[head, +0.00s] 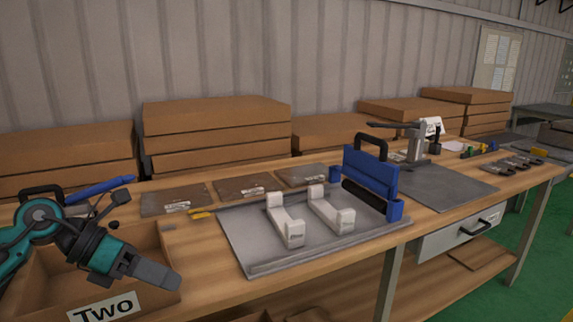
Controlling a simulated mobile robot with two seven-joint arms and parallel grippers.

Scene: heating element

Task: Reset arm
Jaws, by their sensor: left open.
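My left arm comes in at the left edge in the head view. My left gripper (153,270) hangs over the open cardboard box labelled "Two" (40,296), its jaws pointing down to the right. The jaws are open, and I see nothing between them. The gripper is apart from the grey tray (240,258) to its right. My right gripper is outside the view.
Two white brackets (285,222) stand on the tray, with a blue fixture (371,176) with a black handle behind. Stacked cardboard boxes (215,128) line the wall. A lever press (417,145) stands further right. A dark grey mat (440,186) is bare.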

